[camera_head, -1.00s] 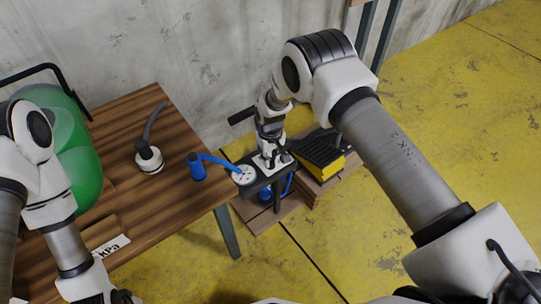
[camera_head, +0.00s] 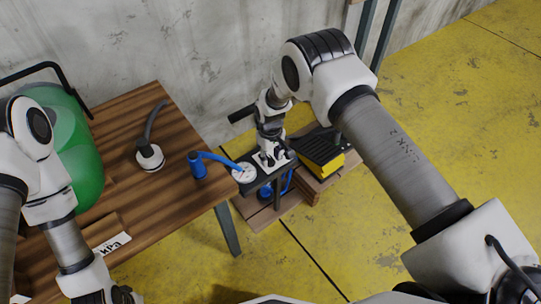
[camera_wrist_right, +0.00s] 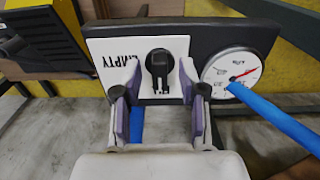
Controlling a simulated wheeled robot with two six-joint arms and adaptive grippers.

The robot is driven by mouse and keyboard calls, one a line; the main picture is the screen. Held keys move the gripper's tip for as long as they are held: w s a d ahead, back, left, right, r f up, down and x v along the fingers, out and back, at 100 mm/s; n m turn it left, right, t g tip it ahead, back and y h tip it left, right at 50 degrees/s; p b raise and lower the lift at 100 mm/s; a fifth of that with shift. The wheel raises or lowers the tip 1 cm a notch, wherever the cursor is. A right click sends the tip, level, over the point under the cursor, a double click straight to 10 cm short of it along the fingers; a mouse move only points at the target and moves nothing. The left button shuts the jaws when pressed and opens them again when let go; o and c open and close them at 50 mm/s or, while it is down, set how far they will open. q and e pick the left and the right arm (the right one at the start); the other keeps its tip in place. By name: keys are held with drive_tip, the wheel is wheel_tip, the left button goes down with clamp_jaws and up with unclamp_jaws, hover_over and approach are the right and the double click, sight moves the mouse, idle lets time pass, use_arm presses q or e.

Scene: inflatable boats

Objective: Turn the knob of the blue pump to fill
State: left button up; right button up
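The blue pump (camera_head: 268,192) stands low beside the table, with a dark top panel carrying a white plate (camera_wrist_right: 107,62), a knob and a round gauge (camera_wrist_right: 240,72). The black knob (camera_wrist_right: 160,66) sits on the plate. An EMPTY label shows left of it, and part of another label, apparently FILL, shows below it. My right gripper (camera_wrist_right: 159,86) is open, one finger on each side of the knob, with visible gaps. In the head view it (camera_head: 271,158) is over the panel and hides the knob. My left gripper (camera_head: 122,296) is partly cut off at the bottom edge.
A blue hose (camera_head: 218,159) runs from the gauge to a blue fitting (camera_head: 197,166) on the wooden table (camera_head: 120,115). A grey-hosed white fitting (camera_head: 149,157) and a green inflated boat (camera_head: 80,165) are on the table. A black and yellow foot pump (camera_head: 322,165) stands right of the gripper.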

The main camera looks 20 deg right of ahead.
sight(271, 158)
wheel_tip(271, 158, up, 12)
idle(0.6)
